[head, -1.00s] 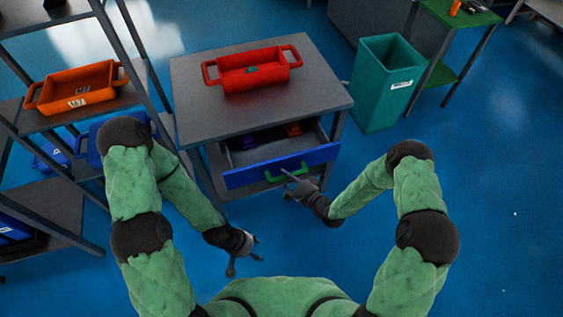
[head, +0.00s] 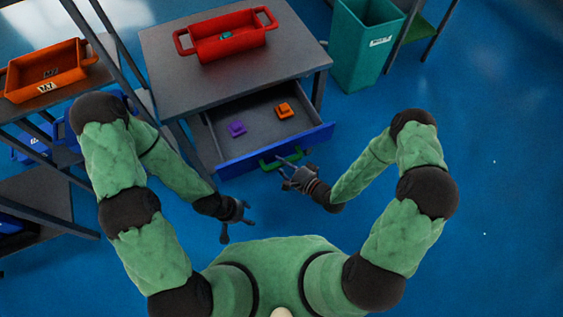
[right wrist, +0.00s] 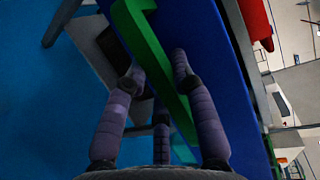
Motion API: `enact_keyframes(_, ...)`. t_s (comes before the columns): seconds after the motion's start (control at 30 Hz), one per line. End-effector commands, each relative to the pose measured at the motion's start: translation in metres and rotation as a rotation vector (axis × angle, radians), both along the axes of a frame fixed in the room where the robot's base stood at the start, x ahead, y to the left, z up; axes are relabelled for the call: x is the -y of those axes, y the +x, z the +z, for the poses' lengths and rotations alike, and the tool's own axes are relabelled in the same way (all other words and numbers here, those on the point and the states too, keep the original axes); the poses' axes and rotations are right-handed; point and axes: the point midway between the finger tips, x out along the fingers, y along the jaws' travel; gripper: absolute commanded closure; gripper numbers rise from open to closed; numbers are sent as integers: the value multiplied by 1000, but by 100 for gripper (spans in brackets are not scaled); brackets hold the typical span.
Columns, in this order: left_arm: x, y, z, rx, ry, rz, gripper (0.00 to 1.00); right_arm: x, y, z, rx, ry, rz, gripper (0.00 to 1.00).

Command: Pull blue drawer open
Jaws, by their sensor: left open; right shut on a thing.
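The blue drawer (head: 245,158) under the grey table (head: 165,62) stands well open, with its inside visible in the head view. Its green handle (head: 268,160) is on the blue front. My right gripper (head: 283,163) is at the handle, shut on it. In the right wrist view the green handle (right wrist: 160,60) runs between the fingers of my right gripper (right wrist: 155,75), in front of the blue drawer front (right wrist: 215,70). My left gripper (head: 236,222) is open and empty, lower and to the left of the drawer, above the floor.
A purple piece (head: 237,128) and an orange piece (head: 284,110) lie in the drawer. A red tray (head: 230,45) stands on the table. A shelf with an orange tray (head: 48,75) is at left, a teal bin (head: 358,50) at upper right. Blue floor at right is clear.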

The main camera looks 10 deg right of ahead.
Motion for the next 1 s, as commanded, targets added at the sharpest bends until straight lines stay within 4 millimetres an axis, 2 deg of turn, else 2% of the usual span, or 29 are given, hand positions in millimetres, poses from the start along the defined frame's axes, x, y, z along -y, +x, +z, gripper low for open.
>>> enact_keyframes(0.03,0,0,0,0,0,0,43,0,0,0,-2,1,0,100)
enact_keyframes(0.07,0,0,0,0,0,0,43,0,0,0,-2,1,0,69)
enact_keyframes(0.13,0,0,0,0,0,0,43,0,0,0,-2,1,0,49)
enact_keyframes(0.57,0,0,0,0,0,0,43,4,-3,0,-3,0,-3,49)
enact_keyframes(1.0,0,0,0,0,0,0,43,45,-49,12,-3,0,-6,49)
